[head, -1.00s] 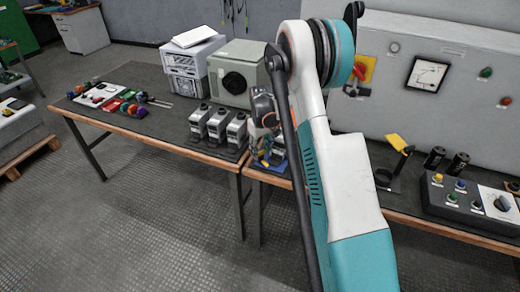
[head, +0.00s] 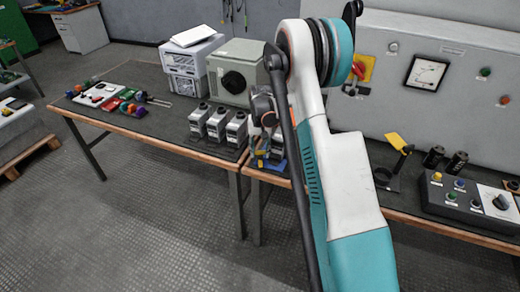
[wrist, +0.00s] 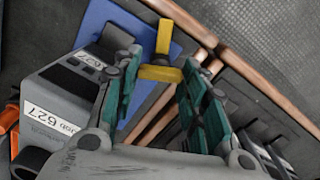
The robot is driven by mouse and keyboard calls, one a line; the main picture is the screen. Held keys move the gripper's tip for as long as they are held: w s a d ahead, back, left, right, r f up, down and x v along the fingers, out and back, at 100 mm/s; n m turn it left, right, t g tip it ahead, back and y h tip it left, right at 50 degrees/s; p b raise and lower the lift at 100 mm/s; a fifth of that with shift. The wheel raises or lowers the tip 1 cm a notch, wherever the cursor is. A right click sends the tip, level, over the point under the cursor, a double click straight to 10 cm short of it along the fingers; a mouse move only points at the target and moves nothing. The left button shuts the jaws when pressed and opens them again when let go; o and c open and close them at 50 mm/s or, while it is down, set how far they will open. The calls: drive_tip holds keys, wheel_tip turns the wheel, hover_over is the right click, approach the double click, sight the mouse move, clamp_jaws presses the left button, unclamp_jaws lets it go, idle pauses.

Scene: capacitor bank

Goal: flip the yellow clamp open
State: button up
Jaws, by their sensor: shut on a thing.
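The yellow clamp (wrist: 163,42) shows in the wrist view as a T-shaped lever with a crossbar. It stands over a blue base plate (wrist: 185,40), beside a grey unit labelled 627 (wrist: 62,95). My gripper (wrist: 162,68) has its teal fingers on either side of the crossbar and is shut on it. In the head view my gripper (head: 264,140) is low at the table's front edge, partly hidden by my arm. The blue base plate (head: 278,166) shows just under it; the clamp is too small there to make out clearly.
Several grey units (head: 216,124) stand left of my gripper. A black stand with a yellow flag-like top (head: 398,142) and a control box with buttons (head: 468,196) are to the right. A grey cabinet with a gauge (head: 428,75) is behind. The floor in front is free.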

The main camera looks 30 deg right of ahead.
drive_tip(key=shift+r+m, duration=0.1)
drive_tip(key=shift+m, duration=1.5)
idle(0.5)
drive_tip(key=o, duration=1.1)
drive_tip(key=shift+r, duration=3.95)
